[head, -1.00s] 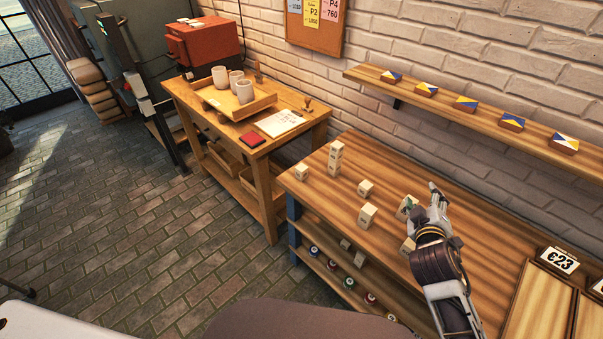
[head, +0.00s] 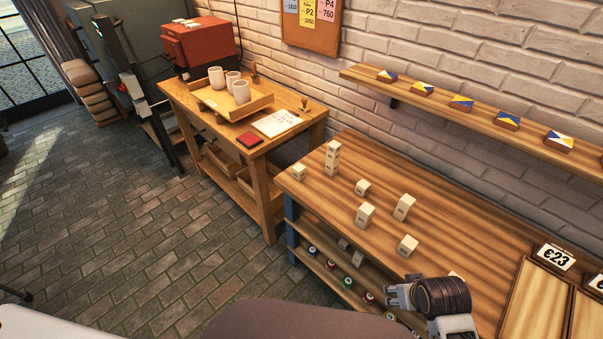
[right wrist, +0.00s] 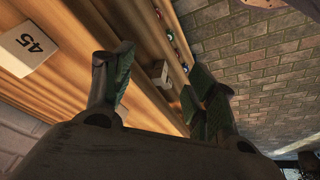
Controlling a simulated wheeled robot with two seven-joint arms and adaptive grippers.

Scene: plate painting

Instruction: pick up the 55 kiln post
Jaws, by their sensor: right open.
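A small stack (head: 333,157) stands at the back left. Their labels are too small to read there, so I cannot tell which is 55. My left gripper is not in view.
A wall shelf (head: 440,105) holds painted tiles. The tabletop's back middle is clear.

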